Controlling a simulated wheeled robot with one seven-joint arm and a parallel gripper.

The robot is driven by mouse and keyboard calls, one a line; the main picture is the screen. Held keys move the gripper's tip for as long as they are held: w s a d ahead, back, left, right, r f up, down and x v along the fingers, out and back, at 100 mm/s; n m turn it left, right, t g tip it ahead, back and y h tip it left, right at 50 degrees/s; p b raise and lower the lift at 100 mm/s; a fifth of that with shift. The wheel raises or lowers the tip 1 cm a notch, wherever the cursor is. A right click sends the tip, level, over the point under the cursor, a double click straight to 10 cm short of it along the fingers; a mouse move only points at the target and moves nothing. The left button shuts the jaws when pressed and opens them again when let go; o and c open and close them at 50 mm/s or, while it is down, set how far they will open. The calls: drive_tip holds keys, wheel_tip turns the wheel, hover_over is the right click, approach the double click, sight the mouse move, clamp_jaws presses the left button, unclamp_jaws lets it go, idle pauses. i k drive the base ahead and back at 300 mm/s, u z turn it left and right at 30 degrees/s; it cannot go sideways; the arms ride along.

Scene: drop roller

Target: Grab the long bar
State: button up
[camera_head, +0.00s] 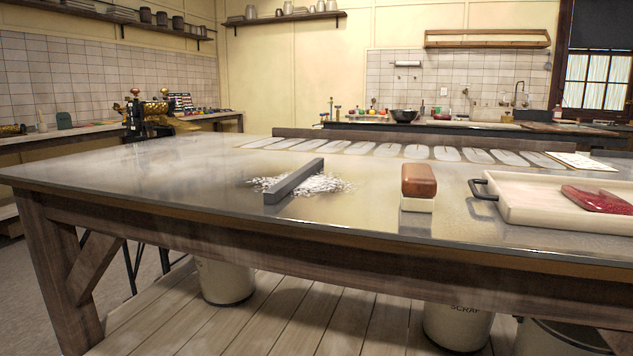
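The long bar (295,181) is a grey, straight, square-edged bar. It lies on the metal-topped table (130,165), left of the picture's middle. It runs from near-left to far-right across a patch of white powder or flakes (325,184). Its near end face shows toward me. Nothing touches it from above. My gripper and arm are not in view.
Right of the bar stands a reddish-brown block on a white base (418,182). Further right is a white tray (530,212) with a black handle, holding a red piece (597,199). Several pale ovals (390,150) line the table's back. Bins (226,281) stand below.

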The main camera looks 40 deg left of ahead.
sight(276, 193)
drive_tip(key=u, duration=1.7)
